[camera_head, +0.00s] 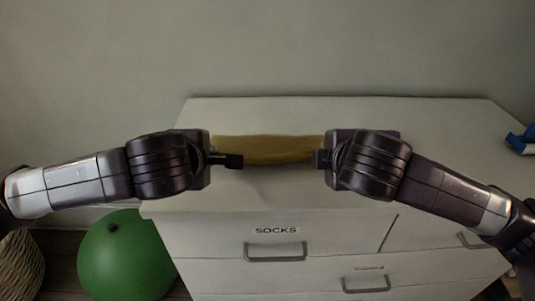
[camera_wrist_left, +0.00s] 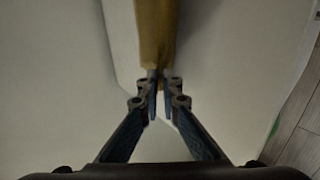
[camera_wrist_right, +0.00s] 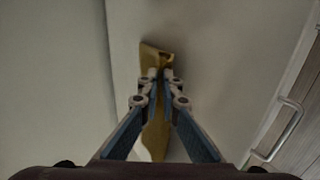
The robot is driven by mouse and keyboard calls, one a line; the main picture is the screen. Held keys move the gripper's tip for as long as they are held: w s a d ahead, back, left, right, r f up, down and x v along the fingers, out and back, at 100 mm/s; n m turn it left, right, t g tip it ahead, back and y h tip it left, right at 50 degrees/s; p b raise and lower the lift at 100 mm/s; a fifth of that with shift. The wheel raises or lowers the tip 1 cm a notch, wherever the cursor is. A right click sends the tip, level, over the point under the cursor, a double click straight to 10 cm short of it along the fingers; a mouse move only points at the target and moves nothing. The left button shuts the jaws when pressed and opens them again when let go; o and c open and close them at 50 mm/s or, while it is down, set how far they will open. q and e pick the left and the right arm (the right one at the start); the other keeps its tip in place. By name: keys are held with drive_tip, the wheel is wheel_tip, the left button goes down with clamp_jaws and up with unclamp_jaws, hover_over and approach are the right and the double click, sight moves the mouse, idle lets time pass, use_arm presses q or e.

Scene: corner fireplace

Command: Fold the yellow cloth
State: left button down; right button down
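The yellow cloth (camera_head: 270,150) is a narrow, slightly sagging band between my two grippers, over the white dresser top (camera_head: 310,112). I cannot tell whether its lower edge touches the top. My left gripper (camera_head: 238,161) is at its left end. In the left wrist view the fingertips (camera_wrist_left: 161,76) are close together on the end of the cloth (camera_wrist_left: 155,32). My right gripper (camera_head: 320,160) is at its right end. In the right wrist view its fingertips (camera_wrist_right: 160,76) are closed on the cloth (camera_wrist_right: 156,56), with some cloth showing beyond and below them.
The dresser front has a drawer labelled SOCKS (camera_head: 276,230) and metal handles (camera_head: 275,252). A blue object (camera_head: 520,140) lies at the top's right edge. A green ball (camera_head: 122,258) and a woven basket (camera_head: 20,265) stand at left. A wall is behind.

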use_arm(q)
drive_tip(key=shift+s+f, duration=0.15)
use_arm(e)
drive_tip(key=shift+s+f, duration=0.15)
drive_tip(key=shift+f, duration=0.05)
use_arm(q)
drive_tip(key=c, duration=1.9)
unclamp_jaws()
use_arm(e)
drive_tip(key=c, duration=1.9)
unclamp_jaws()
